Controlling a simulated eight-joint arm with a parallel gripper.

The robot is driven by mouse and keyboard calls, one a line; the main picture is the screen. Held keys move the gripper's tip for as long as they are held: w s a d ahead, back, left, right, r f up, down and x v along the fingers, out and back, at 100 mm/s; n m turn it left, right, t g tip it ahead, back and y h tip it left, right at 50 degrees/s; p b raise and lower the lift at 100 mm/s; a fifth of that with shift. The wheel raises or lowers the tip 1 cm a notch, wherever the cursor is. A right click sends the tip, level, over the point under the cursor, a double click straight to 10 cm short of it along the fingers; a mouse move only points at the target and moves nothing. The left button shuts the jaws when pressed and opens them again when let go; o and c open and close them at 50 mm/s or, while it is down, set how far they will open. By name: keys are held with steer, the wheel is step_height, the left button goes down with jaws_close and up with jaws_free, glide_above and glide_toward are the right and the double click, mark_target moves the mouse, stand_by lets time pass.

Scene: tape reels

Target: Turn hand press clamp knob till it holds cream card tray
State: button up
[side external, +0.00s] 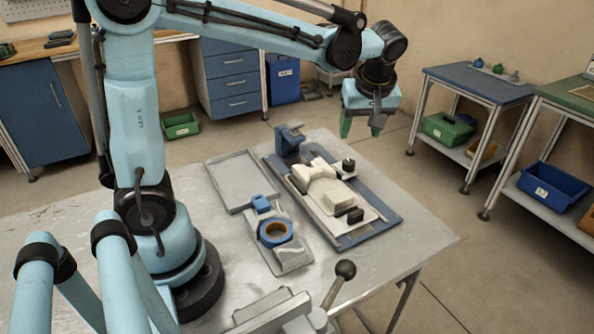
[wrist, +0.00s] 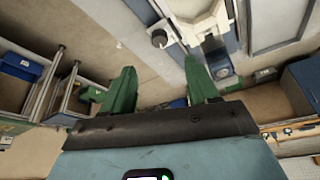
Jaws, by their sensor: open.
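My gripper (side external: 362,128) is open and empty, in the air above the far right side of the table. Its two green fingers are spread apart in the wrist view (wrist: 162,82). A cream tray-like piece (side external: 340,202) lies on a blue base plate (side external: 378,228) below and left of the gripper. Two dark knobs stand on it, one at the far right (side external: 348,165) and one at the near end (side external: 355,215). A round dark knob also shows beyond the fingertips in the wrist view (wrist: 159,38). Nothing touches the fingers. Which knob is the clamp's, I cannot tell.
A blue block (side external: 289,140) stands at the base's far end. A black ball-ended lever (side external: 345,269) rises at the near edge. The table's right corner is clear.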

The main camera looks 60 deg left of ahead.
mark_target(349, 162)
steer(key=shift+n+g, duration=0.3)
steer(key=shift+n, duration=0.5)
steer(key=x, duration=0.8)
steer(key=w+x, duration=0.1)
steer(key=x, duration=0.3)
steer(key=shift+w+a+f, duration=0.1)
steer(key=shift+a+f, duration=0.1)
steer(key=shift+a, duration=0.3)
steer(key=c, duration=1)
steer(key=shift+c, duration=0.2)
